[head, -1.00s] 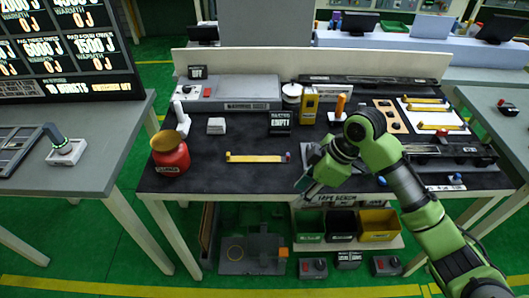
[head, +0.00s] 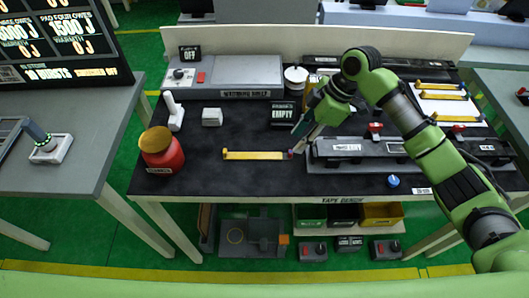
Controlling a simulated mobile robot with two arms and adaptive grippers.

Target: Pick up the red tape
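I cannot single out a red tape for sure. A yellow strip (head: 255,155) with a small purple-red piece at its right end (head: 290,154) lies flat on the dark bench mat. My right gripper (head: 299,145) points down at that right end, close above or beside it. I cannot tell whether it touches the strip, and its finger gap is too small to read. A red jar with an orange cap (head: 163,155) stands at the mat's left. A white roll (head: 296,74) sits at the back. My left gripper is not in view.
A grey machine (head: 345,148) lies right of my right gripper, with a red knob (head: 375,128) behind it. More yellow strips lie on a white sheet (head: 443,108) at the back right. A white block (head: 212,117) stands behind the strip. The mat's front left is mostly clear.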

